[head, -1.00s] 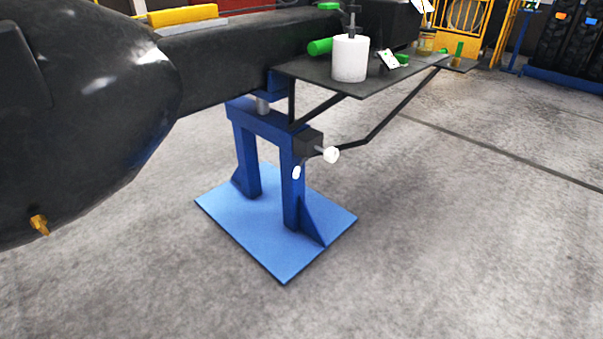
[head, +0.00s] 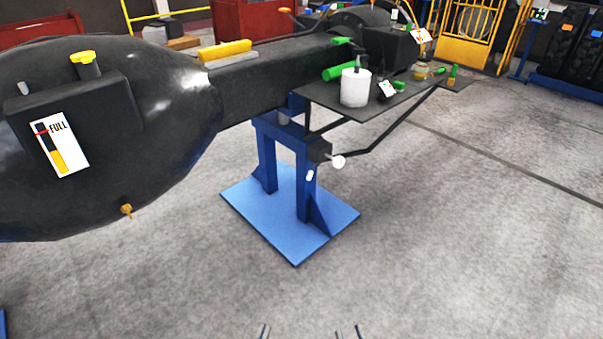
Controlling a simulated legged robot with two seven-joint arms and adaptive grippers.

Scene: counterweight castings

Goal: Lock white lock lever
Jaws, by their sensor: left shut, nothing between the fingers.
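A blue stand (head: 300,195) with a black block (head: 319,150) near its top stands on a light blue base plate (head: 290,222). A white round knob (head: 338,162) sticks out to the right of the block. A small white lever-like piece (head: 310,175) sits just below the block, against the stand's right post. I cannot tell which of these two is the lock lever. My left gripper (head: 265,332) shows only its fingertips at the bottom edge, close together and empty. My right gripper (head: 349,334) is to its right with its fingertips apart. Both are well short of the stand.
A dark tank (head: 100,190) with a FULL gauge (head: 62,145) fills the left. A dark shelf (head: 375,112) carrying a white canister (head: 355,88) juts out above the knob, with a thin brace (head: 390,125) below it. The floor in front is clear.

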